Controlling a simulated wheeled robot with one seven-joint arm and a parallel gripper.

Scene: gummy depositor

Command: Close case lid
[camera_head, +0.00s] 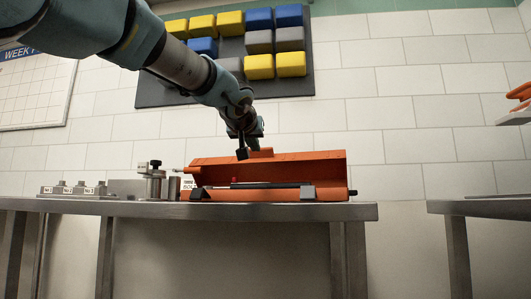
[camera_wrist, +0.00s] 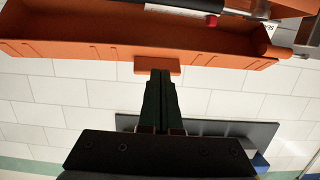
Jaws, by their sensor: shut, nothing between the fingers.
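An orange case (camera_head: 225,195) lies on the steel table, its lid (camera_head: 310,168) standing up at the back, so the case is open. In the wrist view the lid (camera_wrist: 100,50) crosses the top of the picture, with an orange tab (camera_wrist: 158,66) on its edge. My gripper (camera_head: 242,152) is shut and empty at the lid's upper edge, left of the lid's middle. In the wrist view the fingertips of my gripper (camera_wrist: 160,74) are right at the tab. I cannot tell whether they touch it. A dark bar (camera_head: 270,185) lies along the front of the case.
A metal fixture with a black knob (camera_head: 155,178) and several small weights (camera_head: 72,188) stand on the table (camera_head: 100,207) left of the case. A dark wall panel with coloured bins (camera_head: 235,75) hangs behind. A second table (camera_head: 480,207) stands at the right.

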